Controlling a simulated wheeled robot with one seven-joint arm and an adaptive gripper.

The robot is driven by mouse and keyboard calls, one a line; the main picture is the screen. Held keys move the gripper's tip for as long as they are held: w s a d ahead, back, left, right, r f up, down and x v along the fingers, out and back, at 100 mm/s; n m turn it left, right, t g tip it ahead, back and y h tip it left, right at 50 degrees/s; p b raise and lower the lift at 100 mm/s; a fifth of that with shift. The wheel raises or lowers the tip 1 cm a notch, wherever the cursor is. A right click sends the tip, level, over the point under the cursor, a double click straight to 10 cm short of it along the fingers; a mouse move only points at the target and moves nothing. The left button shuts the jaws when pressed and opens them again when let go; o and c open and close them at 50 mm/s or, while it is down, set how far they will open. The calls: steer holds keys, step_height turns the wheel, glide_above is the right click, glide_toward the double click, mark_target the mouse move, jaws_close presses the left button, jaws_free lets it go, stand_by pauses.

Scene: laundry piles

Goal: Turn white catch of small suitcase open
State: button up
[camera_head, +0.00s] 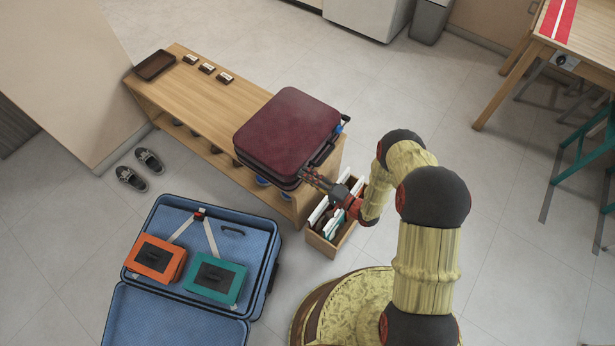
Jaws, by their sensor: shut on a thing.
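A maroon suitcase (290,130) lies flat and closed on the right end of a wooden bench. It is the smaller of two suitcases. A dark handle (322,155) shows on its side facing my arm. My gripper (305,174) reaches in from the right, at the suitcase's near lower corner. It is shut on a small part at the suitcase's edge. The fingertips hide that part, and I cannot make out a white catch there.
The bench (222,88) carries a brown tray (155,65) and several small dark blocks. An open blue suitcase (172,212) on the floor holds an orange case (156,257) and a teal case (214,279). A wooden file box (322,244) stands beneath my gripper. Shoes (131,179) lie left.

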steer(key=o, duration=1.2)
steer(key=shift+c, duration=0.2)
steer(key=v, duration=1.2)
